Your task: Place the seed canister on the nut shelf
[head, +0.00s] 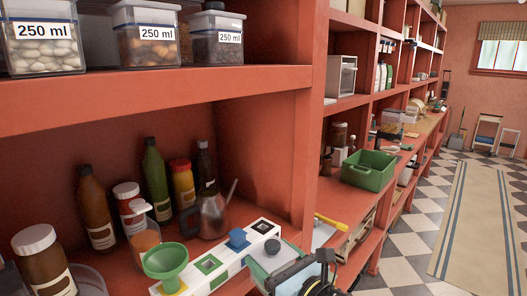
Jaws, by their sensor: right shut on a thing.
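My right gripper (297,272) is at the bottom centre, in front of the lower shelf. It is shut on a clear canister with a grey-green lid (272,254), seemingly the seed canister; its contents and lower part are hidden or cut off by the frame. The upper red shelf (150,100), seemingly the nut shelf, is higher up and to the left. On it stand canisters labelled "250 ml": one with pale nuts (42,48), one with orange-brown nuts (147,48) and one with dark contents (217,50). My left gripper is not in view.
The lower shelf holds bottles (157,180), jars (45,262), a metal pot (210,215), a green funnel (166,265) and a white block strip (212,262). A red upright (316,110) stands right of the upper shelf.

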